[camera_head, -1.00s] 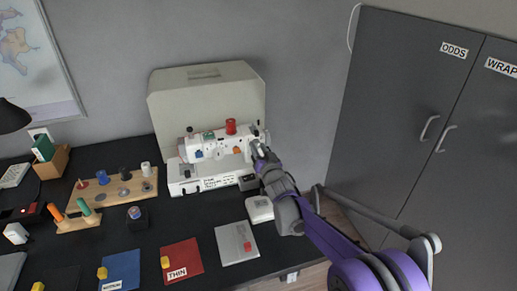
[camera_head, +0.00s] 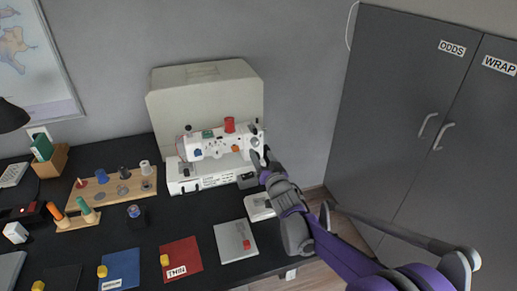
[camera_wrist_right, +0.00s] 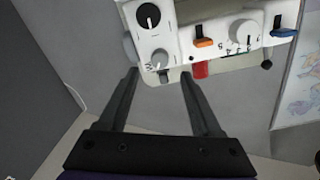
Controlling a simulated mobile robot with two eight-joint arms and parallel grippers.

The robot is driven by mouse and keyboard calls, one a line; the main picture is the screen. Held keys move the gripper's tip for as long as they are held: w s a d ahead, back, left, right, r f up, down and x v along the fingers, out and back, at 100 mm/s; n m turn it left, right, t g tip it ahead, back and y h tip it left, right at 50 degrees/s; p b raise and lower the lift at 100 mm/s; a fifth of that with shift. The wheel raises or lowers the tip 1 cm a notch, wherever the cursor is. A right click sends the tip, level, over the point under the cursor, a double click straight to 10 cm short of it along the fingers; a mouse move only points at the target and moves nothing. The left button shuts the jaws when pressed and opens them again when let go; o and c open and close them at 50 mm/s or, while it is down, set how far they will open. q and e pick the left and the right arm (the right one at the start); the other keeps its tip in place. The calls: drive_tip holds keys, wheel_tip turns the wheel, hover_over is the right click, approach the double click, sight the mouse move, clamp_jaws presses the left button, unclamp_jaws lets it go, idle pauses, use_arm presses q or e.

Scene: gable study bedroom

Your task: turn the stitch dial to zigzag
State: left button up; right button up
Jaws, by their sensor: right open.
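The white sewing machine (camera_head: 222,145) stands at the back of the black desk, in front of a beige cover. In the right wrist view its end panel carries a grey dial (camera_wrist_right: 160,58) with small dark marks beside it and, above, a dial with a black and white face (camera_wrist_right: 148,15). A third, pale dial (camera_wrist_right: 243,30) has numbers around it. I cannot read which is the stitch dial. My right gripper (camera_head: 259,157) is at the machine's right end. In its wrist view the open fingers (camera_wrist_right: 160,74) are on either side of the grey dial's lower part; contact is unclear.
Orange (camera_wrist_right: 204,43) and blue levers (camera_wrist_right: 283,33) and a red spool (camera_head: 229,125) are on the machine. Spool boards (camera_head: 118,187), coloured folders (camera_head: 181,258) and a small white box (camera_head: 258,207) lie on the desk. Grey cabinets (camera_head: 400,120) stand at the right.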

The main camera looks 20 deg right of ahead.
drive_tip(key=s, duration=0.5)
idle(0.3)
